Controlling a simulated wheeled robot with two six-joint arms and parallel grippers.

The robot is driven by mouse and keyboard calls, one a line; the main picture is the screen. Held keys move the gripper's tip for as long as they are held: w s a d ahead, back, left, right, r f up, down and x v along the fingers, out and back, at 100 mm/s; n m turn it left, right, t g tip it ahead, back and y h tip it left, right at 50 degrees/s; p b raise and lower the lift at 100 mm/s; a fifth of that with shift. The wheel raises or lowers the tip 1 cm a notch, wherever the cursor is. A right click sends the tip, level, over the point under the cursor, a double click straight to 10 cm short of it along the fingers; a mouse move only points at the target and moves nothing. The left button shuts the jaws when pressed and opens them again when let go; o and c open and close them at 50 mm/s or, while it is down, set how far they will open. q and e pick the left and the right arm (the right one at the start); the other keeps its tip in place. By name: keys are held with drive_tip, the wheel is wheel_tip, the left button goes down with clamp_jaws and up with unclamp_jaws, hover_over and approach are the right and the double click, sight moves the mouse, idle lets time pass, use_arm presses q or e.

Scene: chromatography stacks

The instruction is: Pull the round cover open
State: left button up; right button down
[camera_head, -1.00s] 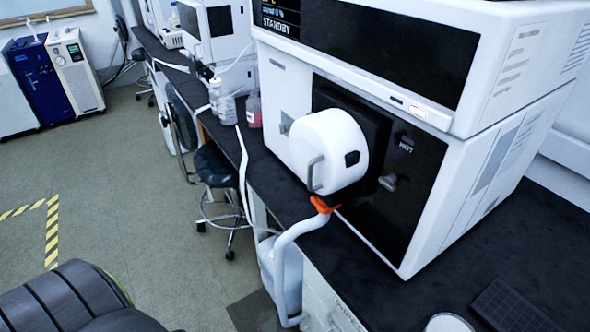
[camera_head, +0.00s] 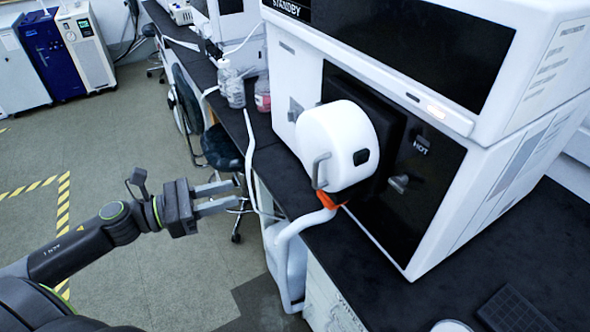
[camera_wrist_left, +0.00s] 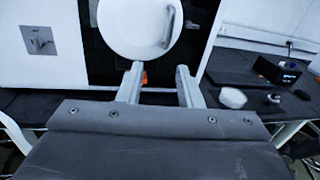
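The round white cover (camera_head: 338,146) sits closed against the black front panel of the white instrument, with a grey curved handle (camera_head: 320,171) on its left side. In the left wrist view the cover (camera_wrist_left: 135,28) is straight ahead, beyond the fingers, with its handle (camera_wrist_left: 168,27) at its right edge. My left gripper (camera_head: 238,196) is open and empty, in the air left of and a little below the handle, apart from it. Its two fingers also show in the left wrist view (camera_wrist_left: 158,82), spread apart. My right gripper is not in view.
An orange piece (camera_head: 330,202) and a thick white hose (camera_head: 283,248) hang below the cover. The black bench (camera_head: 385,290) runs along the instrument. A bottle (camera_head: 232,88) and a stool (camera_head: 222,148) stand behind. The floor at left is open.

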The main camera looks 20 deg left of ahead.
use_arm(q)
drive_tip(key=d+m, duration=0.1)
drive_tip(key=p, duration=0.6)
approach(325, 150)
drive_tip(key=w+d+f, duration=0.2)
drive_tip(key=d+f, duration=0.2)
drive_tip(key=shift+w+d+f, duration=0.1)
drive_tip(key=shift+w+d, duration=0.2)
drive_tip(key=shift+d, duration=0.4)
clamp_jaws()
